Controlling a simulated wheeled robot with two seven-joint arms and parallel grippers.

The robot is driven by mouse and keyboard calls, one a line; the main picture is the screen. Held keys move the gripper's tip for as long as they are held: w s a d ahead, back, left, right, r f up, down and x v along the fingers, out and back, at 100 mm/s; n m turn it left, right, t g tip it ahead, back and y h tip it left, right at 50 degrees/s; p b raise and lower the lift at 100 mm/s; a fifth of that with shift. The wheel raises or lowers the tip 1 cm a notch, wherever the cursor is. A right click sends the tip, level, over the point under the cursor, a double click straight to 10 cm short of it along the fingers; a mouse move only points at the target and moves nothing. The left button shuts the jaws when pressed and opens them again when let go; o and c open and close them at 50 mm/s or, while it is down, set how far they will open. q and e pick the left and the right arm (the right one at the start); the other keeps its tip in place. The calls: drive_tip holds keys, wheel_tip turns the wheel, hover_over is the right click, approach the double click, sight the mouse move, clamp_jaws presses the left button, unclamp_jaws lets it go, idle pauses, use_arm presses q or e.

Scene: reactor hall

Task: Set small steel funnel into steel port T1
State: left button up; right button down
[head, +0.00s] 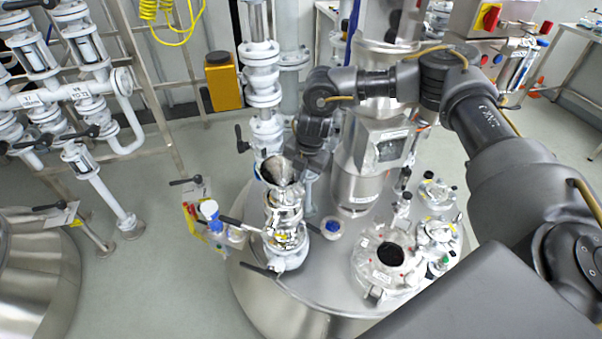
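The small steel funnel (283,171) is near the middle of the head view, its wide mouth facing up. It is in line above a steel and white port fitting (284,215) on the left side of the vessel lid. I take this fitting to be port T1, but its label cannot be read. Whether the funnel's stem is inside the port or just above it cannot be made out. My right gripper (308,160) reaches down from behind, close against the funnel's right side. Its fingertips are too dark and small to tell their opening. My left gripper is not in view.
The vessel lid (325,268) carries an open round port (390,254) and several small fittings at right. A steel column (362,165) stands close right of the funnel. A white pipe column (262,80) rises behind it. A valve handle (240,226) sticks out left.

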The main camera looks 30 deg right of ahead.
drive_tip(key=shift+s+f, duration=0.1)
idle(0.3)
drive_tip(key=c, duration=1.6)
unclamp_jaws()
drive_tip(key=shift+f, duration=0.1)
drive_tip(key=r, duration=0.3)
drive_tip(key=s+r+b, duration=0.1)
drive_tip(key=r, duration=0.3)
drive_tip(key=d+r+b, duration=0.1)
drive_tip(key=r, duration=0.2)
drive_tip(key=shift+s+r, duration=0.25)
drive_tip(key=shift+r, duration=0.15)
